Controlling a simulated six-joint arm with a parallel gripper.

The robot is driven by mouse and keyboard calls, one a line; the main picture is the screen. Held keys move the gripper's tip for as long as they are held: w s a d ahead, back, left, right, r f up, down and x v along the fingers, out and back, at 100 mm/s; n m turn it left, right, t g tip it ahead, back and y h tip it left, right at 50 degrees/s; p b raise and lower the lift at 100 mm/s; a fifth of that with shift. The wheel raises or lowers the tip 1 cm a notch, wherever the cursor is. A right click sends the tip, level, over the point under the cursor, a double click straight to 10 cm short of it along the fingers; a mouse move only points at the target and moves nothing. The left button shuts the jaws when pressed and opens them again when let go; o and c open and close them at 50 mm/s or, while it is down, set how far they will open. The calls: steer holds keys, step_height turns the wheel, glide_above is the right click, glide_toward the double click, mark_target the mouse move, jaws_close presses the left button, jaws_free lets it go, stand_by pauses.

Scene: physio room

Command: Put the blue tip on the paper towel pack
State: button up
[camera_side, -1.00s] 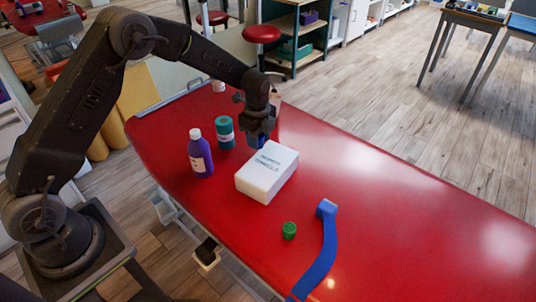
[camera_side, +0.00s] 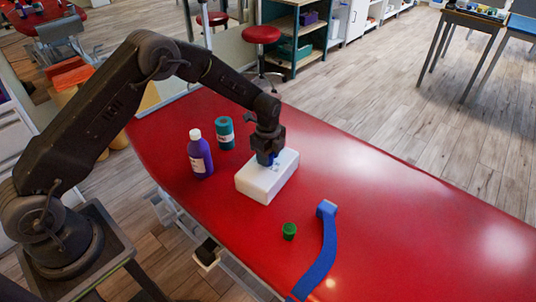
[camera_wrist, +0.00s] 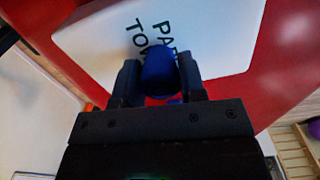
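The paper towel pack (camera_side: 262,181) is a white box lying flat on the red couch; its dark lettering shows in the wrist view (camera_wrist: 215,40). My gripper (camera_side: 267,158) is over the back part of the pack, pointing down. In the wrist view my gripper (camera_wrist: 159,72) has its two fingers closed on the sides of the rounded blue tip (camera_wrist: 158,75). The tip is over the lettered top of the pack; I cannot tell whether it touches. My gripper mostly hides the tip in the side view.
A purple bottle with a white cap (camera_side: 200,158) and a teal roll (camera_side: 225,133) stand left of the pack. A small green cup (camera_side: 289,231) and a blue strap (camera_side: 325,255) lie nearer the front. The red couch (camera_side: 420,210) is clear to the right.

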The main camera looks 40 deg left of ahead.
steer(key=o, duration=0.5)
steer(key=shift+c, duration=0.2)
step_height(320, 180, up, 12)
steer(key=shift+r, duration=0.25)
steer(key=s+r+n+t, duration=0.3)
steer(key=s+r+n, duration=0.6)
steer(key=s+r, duration=0.65)
steer(key=s+r+n+t, duration=0.2)
steer(key=s+n, duration=0.7)
steer(key=s, duration=0.7)
steer(key=shift+s+a+t, duration=0.3)
steer(key=shift+s, duration=0.05)
